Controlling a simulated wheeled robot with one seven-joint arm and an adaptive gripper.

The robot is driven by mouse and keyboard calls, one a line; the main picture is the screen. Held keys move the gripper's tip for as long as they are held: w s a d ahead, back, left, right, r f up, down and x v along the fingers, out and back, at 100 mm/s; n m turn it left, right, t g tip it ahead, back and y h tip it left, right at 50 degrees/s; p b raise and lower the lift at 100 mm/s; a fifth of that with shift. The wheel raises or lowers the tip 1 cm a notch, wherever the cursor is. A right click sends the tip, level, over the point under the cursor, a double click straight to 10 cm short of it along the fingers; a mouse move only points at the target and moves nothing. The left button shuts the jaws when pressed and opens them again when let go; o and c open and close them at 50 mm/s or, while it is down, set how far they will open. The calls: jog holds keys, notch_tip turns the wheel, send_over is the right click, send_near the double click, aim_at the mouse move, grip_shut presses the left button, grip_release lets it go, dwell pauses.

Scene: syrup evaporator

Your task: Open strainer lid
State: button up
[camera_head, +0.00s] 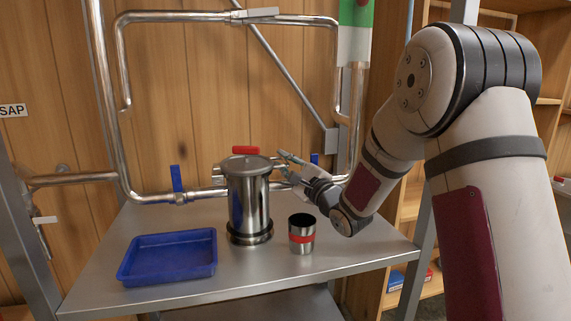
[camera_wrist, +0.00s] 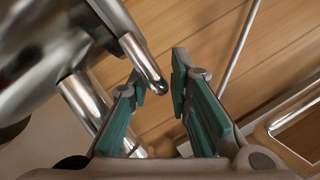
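The strainer (camera_head: 248,203) is an upright shiny metal canister on the metal table. Its round lid (camera_head: 247,164) sits flat on top. My gripper (camera_head: 283,166) is just right of the lid, at about its height. In the wrist view, my gripper (camera_wrist: 160,84) has its green-padded fingers apart. A round-ended metal bar (camera_wrist: 143,62) reaches from the shiny metal at upper left to near the left fingertip. Whether it touches the finger, and which part it belongs to, I cannot tell.
A blue tray (camera_head: 170,257) stands left of the strainer. A metal cup with a red band (camera_head: 302,234) stands to the right, below my gripper. Pipes with blue valve handles (camera_head: 177,180) and a red handle (camera_head: 246,150) run behind. The table's front right is clear.

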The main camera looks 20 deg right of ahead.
grip_shut()
